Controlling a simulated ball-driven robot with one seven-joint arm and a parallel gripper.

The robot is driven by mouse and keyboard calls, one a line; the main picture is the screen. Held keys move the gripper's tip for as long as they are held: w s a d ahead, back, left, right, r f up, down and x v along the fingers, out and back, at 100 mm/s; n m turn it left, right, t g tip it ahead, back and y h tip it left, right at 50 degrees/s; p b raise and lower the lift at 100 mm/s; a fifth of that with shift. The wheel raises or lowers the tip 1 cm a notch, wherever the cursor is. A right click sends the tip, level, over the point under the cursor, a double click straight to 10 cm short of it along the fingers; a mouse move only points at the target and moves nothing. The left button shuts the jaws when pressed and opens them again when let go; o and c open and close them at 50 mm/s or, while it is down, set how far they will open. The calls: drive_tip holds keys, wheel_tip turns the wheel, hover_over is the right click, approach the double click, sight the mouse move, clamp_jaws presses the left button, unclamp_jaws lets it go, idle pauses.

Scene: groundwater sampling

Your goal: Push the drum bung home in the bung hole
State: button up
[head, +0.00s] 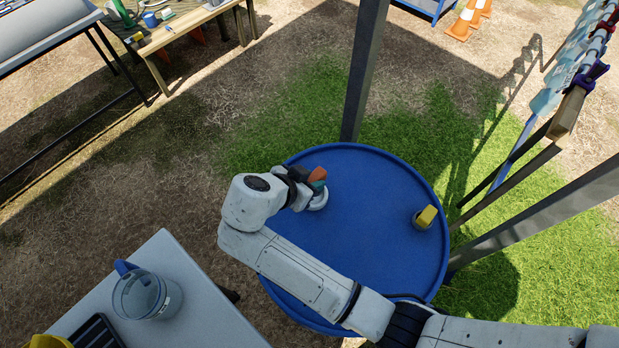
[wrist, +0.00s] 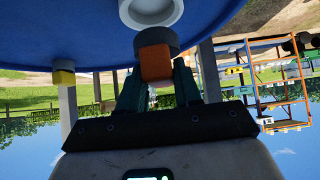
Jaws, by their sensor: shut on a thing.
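The drum bung, a grey disc (wrist: 156,39) with an orange block handle (wrist: 155,63), is in my gripper (wrist: 157,78). The two dark green fingers are shut on the handle. In the head view the orange handle (head: 317,174) shows at the fingertips, over the left part of the blue drum top (head: 365,245). A pale ring, apparently the bung hole (wrist: 150,12), is close beside the disc in the wrist view. The ring also shows just under the gripper in the head view (head: 318,202). I cannot tell whether the disc touches the ring.
A yellow-handled grey cap (head: 427,216) sits on the drum's right side. Metal posts (head: 364,70) stand behind and right of the drum. A pale table (head: 165,270) with a clear jug (head: 146,296) is at lower left. The drum's middle is bare.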

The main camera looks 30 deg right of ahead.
drive_tip(key=shift+f+b, duration=0.5)
drive_tip(key=shift+f, duration=0.4)
drive_tip(key=shift+f+b, duration=1.6)
drive_tip(key=shift+b, duration=0.05)
idle(1.3)
drive_tip(key=o, duration=1)
drive_tip(key=shift+r, duration=0.1)
drive_tip(key=p+v, duration=0.1)
drive_tip(key=v, duration=0.9)
drive_tip(key=shift+s+a+r, duration=0.1)
drive_tip(key=shift+a+r, duration=0.15)
drive_tip(key=shift+r, duration=0.05)
drive_tip(key=shift+a, duration=0.1)
